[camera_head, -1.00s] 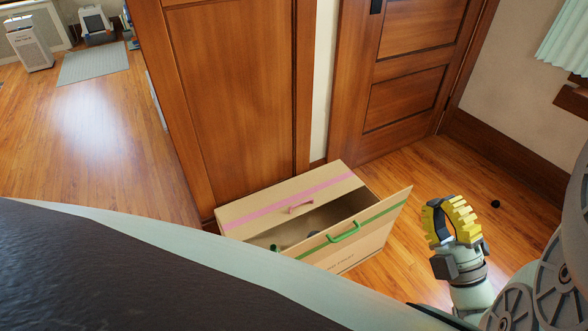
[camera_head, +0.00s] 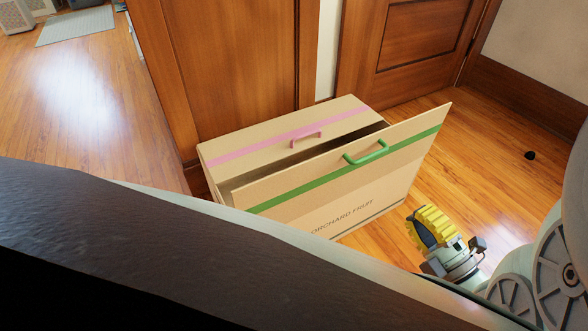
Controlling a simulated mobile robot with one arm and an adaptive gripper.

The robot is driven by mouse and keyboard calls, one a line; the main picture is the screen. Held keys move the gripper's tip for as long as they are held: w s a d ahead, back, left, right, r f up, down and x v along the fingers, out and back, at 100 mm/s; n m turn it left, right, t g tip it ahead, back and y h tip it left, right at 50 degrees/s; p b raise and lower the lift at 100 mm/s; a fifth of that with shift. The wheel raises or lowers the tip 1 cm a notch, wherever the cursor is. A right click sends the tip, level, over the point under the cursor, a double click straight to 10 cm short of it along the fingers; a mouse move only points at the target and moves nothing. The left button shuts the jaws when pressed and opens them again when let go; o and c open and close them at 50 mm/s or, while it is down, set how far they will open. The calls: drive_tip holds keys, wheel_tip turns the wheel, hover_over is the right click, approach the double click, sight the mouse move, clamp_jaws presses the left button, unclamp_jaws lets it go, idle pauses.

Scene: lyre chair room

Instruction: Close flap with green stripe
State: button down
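A cardboard box (camera_head: 355,208) stands on the floor against the wooden door panel. Its far flap with the pink stripe (camera_head: 289,134) and pink handle lies flat over the back of the opening. The near flap with the green stripe (camera_head: 320,184) and green handle (camera_head: 366,153) stands tilted up, with a dark gap between the flaps. My gripper (camera_head: 425,228), with yellow ribbed fingers, is at the lower right, in front of the box's right end and low. It looks apart from the flap. Its fingers are seen side-on, so its opening is unclear. The box's inside is mostly hidden.
A wooden door (camera_head: 420,50) and dark baseboard (camera_head: 525,90) bound the back. A small black object (camera_head: 530,155) lies on the floor at the right. A grey mat (camera_head: 75,25) lies far left.

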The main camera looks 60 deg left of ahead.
drive_tip(key=b, duration=0.5)
approach(361, 144)
drive_tip(key=a, duration=0.3)
drive_tip(key=shift+w+a+r, duration=0.15)
drive_tip(key=shift+a+r, duration=0.45)
drive_tip(key=shift+a, duration=0.1)
